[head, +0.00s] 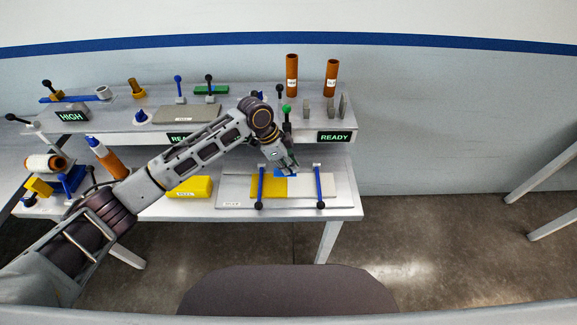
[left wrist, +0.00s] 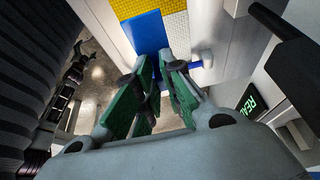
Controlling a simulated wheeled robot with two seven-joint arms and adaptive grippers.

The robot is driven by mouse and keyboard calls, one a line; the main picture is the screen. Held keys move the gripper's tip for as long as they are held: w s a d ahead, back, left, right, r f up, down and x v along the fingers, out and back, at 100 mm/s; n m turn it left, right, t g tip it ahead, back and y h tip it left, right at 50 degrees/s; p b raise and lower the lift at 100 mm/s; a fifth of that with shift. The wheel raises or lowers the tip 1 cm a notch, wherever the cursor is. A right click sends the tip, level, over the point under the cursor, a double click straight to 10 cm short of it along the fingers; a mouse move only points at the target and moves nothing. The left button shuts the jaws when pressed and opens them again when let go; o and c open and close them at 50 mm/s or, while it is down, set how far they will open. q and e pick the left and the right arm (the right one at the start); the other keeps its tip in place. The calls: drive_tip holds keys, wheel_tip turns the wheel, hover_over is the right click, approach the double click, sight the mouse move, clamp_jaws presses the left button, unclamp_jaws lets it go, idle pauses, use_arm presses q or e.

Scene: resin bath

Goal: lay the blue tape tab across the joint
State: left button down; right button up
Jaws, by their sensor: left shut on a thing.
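My left gripper (head: 289,172) is at the far edge of the two panels on the bench. Its green-padded fingers (left wrist: 162,75) are shut on the blue tape tab (left wrist: 147,34), gripping its near end in the left wrist view. The tab also shows in the head view (head: 281,174), partly hidden by the fingers. The yellow panel (head: 273,188) and the white panel (head: 303,188) meet edge to edge. The tab overlaps the joint's far end in both views. I cannot tell whether it touches the panels. My right gripper is out of view.
Blue clamp bars (head: 319,184) with dark knobs cross the panels on both sides. A yellow block (head: 190,187) lies to the left. Behind, a raised shelf holds brown tubes (head: 291,75), clamps and a READY sign (head: 334,137). The bench front is clear.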

use_arm(q)
drive_tip(key=shift+w+d, duration=0.2)
drive_tip(key=shift+d, duration=0.15)
drive_tip(key=shift+w+r, duration=0.1)
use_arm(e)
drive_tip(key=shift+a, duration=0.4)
